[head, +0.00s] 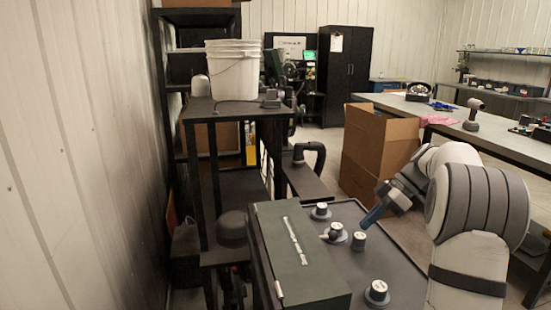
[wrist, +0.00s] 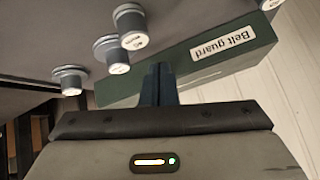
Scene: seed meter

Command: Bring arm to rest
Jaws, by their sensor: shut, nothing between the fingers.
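My gripper (head: 373,215) hangs over the right side of a grey machine top, its blue fingers pointing down and to the left. In the wrist view its fingers (wrist: 158,84) are together with nothing between them. My white and grey arm reaches in from the right. Below the gripper, several grey knobs with white caps stand on the machine top, including a near knob (head: 377,292) and a middle one (head: 358,241). A dark green box (head: 305,270) lies to their left; in the wrist view its label reads "Belt guard" (wrist: 222,41). The fingers look apart from the knobs.
A shelf table (head: 228,111) with a white bucket (head: 233,75) stands behind on the left. A cardboard box (head: 378,150) stands behind the gripper. A long workbench (head: 480,140) runs along the right. A pale panelled wall closes the left side.

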